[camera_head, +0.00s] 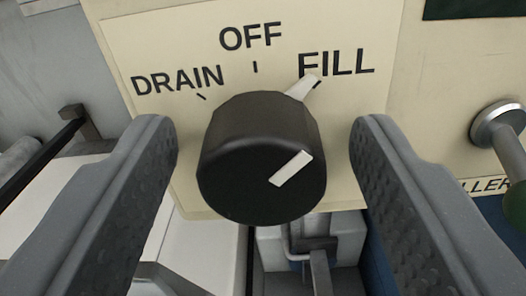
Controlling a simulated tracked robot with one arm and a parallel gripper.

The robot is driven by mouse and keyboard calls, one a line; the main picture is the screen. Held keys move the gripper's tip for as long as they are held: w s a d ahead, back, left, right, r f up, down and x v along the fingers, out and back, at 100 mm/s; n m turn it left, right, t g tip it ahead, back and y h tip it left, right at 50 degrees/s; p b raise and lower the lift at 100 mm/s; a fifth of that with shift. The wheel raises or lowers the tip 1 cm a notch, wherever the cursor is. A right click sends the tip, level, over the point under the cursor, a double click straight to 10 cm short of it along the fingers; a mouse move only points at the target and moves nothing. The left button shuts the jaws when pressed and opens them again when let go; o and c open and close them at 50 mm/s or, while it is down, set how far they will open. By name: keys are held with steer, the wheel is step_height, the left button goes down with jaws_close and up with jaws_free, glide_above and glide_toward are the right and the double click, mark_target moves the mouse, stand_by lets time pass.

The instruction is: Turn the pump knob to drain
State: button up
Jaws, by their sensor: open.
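The pump knob (250,185) is a black round knob on a cream label plate (180,30) marked DRAIN, OFF and FILL. A white line on its face and a white pointer (301,88) at its rim aim up and right, at the FILL mark. DRAIN (178,80) is at the upper left of the knob, and OFF is above it. My gripper (264,145) is open, with one grey finger on each side of the knob. Gaps show between the knob and both fingers, so neither appears to touch it.
At the right edge a metal lever (500,130) with a dark green grip sticks out of the panel, near my right finger. A dark bar and bracket (75,118) are at the left. Metal parts (310,245) and a bent handle lie below the knob.

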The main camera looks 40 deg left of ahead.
steer(key=c, duration=1)
steer(key=shift+o, duration=0.2)
steer(key=shift+f+n+b, duration=0.1)
steer(key=shift+n+b, duration=0.2)
steer(key=shift+b, duration=0.2)
steer(key=n+b, duration=0.3)
steer(key=b, duration=0.1)
steer(key=shift+f+n, duration=0.1)
steer(key=shift+n, duration=0.3)
steer(key=n+b, duration=0.3)
steer(key=n, duration=0.1)
steer(key=n+b, duration=0.4)
steer(key=n, duration=0.1)
steer(key=shift+a+n, duration=0.1)
steer(key=shift+n, duration=0.3)
steer(key=shift+f+n+b, duration=0.2)
steer(key=shift+n+b, duration=0.95)
steer(key=shift+n, duration=0.85)
